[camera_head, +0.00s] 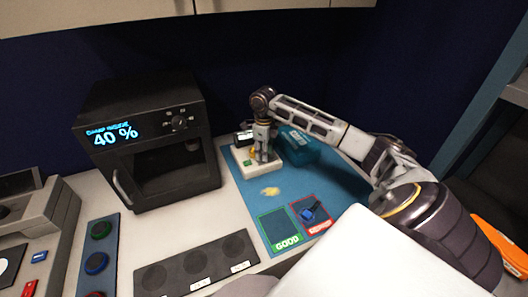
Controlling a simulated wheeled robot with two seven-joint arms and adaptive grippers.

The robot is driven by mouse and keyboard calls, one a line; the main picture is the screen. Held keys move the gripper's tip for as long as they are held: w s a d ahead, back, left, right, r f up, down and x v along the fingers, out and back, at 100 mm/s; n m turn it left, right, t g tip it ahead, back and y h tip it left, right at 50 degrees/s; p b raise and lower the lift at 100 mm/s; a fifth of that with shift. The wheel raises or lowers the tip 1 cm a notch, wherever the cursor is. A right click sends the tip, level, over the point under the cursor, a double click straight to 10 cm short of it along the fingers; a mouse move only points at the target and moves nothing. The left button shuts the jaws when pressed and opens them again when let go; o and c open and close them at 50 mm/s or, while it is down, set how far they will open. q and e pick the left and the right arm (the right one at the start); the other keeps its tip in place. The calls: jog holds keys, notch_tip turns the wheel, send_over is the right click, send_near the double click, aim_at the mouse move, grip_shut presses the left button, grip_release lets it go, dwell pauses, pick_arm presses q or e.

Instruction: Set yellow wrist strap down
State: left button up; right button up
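My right gripper (262,158) points down over a small white device (243,169) at the back left of the blue mat (252,199). Its fingers look close together, but they are too small to tell whether they hold anything. A bit of yellow (249,148), maybe part of the yellow wrist strap, shows just left of the gripper, mostly hidden by it. A pale yellow patch (270,191) lies flat on the mat in front of the device; I cannot tell whether it is a strap or a print. My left gripper is not in view.
A blue item (308,213) lies in the red square right of the green GOOD square (279,229). A teal box (298,147) stands behind the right forearm. A black oven-like cabinet reading 40 % (150,145) stands left.

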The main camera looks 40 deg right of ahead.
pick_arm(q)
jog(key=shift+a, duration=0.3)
pick_arm(e)
jog(key=o, duration=0.4)
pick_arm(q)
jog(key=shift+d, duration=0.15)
pick_arm(e)
jog(key=shift+r, duration=0.1)
jog(key=shift+r, duration=0.5)
notch_tip(320, 180, up, 3)
jog(key=shift+f, duration=0.1)
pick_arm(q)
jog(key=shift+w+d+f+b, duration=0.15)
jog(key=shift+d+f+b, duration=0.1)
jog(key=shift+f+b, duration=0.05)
pick_arm(e)
jog(key=shift+r, duration=4.15)
